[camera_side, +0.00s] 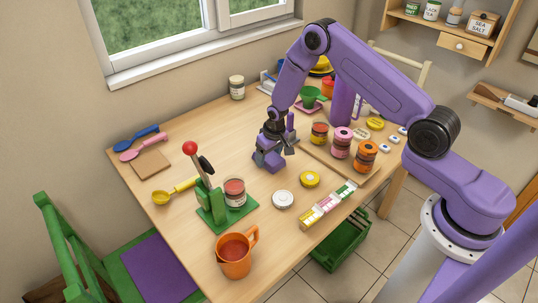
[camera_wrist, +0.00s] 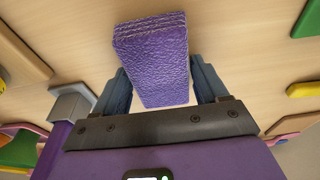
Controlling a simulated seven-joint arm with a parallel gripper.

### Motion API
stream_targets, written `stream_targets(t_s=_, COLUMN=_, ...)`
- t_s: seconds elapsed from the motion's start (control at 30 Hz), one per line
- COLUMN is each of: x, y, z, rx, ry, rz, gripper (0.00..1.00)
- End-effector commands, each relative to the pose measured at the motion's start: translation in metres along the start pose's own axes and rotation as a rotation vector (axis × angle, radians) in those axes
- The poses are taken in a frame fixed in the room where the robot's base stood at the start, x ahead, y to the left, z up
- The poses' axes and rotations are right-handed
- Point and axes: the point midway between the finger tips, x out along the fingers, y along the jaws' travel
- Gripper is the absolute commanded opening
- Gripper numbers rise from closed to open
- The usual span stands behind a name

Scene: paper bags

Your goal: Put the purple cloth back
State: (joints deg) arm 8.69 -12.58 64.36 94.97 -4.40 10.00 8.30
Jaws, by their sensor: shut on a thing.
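The purple cloth (camera_wrist: 150,55) is a thick folded block with layered edges, held between the two fingers of my gripper (camera_wrist: 162,88) in the wrist view. In the side view my gripper (camera_side: 275,147) points down over the middle of the table, with the purple cloth (camera_side: 268,161) at its tips. I cannot tell whether the cloth touches the tabletop. The gripper hides part of the cloth in the side view.
A green press (camera_side: 225,216) with a red-knobbed lever and a jar stands front left. An orange mug (camera_side: 235,254) is at the front edge. A white lid (camera_side: 283,200) and a yellow lid (camera_side: 310,179) lie nearby. Several jars stand right on a board. Bare wood surrounds the gripper's left.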

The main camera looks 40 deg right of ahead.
Motion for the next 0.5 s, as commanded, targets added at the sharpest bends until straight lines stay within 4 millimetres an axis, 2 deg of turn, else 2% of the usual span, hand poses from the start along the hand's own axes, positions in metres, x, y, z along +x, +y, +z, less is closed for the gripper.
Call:
stream_targets(t_s=0.03, x=0.0017, y=-0.0001, z=0.0004, rx=0.000, ry=0.000, rz=0.000, gripper=0.48)
stream_targets(t_s=0.07, x=0.0012, y=-0.0001, z=0.0002, rx=0.000, ry=0.000, rz=0.000, gripper=0.82)
stream_targets(t_s=0.1, x=0.0011, y=-0.0001, z=0.0002, rx=0.000, ry=0.000, rz=0.000, gripper=0.95)
stream_targets(t_s=0.13, x=0.0011, y=-0.0001, z=0.0002, rx=0.000, ry=0.000, rz=0.000, gripper=0.98)
stream_targets(t_s=0.5, x=-0.0033, y=0.0000, z=-0.0010, rx=0.000, ry=0.002, rz=0.000, gripper=0.98)
